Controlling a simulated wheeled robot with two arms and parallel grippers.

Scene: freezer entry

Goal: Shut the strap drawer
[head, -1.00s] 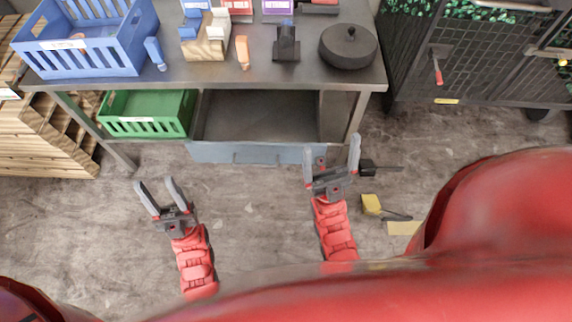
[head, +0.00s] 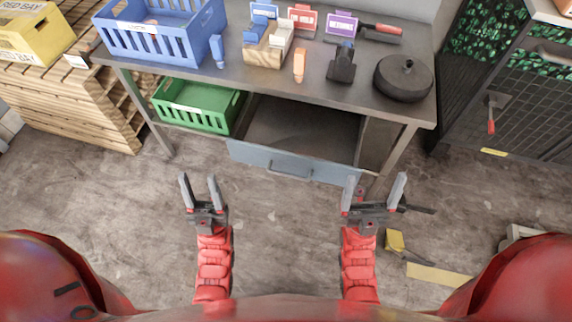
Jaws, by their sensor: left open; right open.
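The strap drawer (head: 290,166) is under the metal workbench, with a blue-grey front and a bar handle in its middle. It is pulled out, and its dark inside (head: 304,128) shows below the bench top, looking empty from here. My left gripper (head: 199,184) is open and empty, in front of and below the drawer's left end. My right gripper (head: 375,187) is open and empty, in front of the drawer's right end. Neither gripper appears to touch the drawer.
The metal workbench (head: 300,92) carries a blue crate (head: 160,40), small holders and a round dark lid (head: 403,76). A green crate (head: 197,105) sits on the lower shelf. A yellow object (head: 395,241) lies on the floor at right. Wooden pallets (head: 75,100) stand left; a mesh cage (head: 510,100) stands right.

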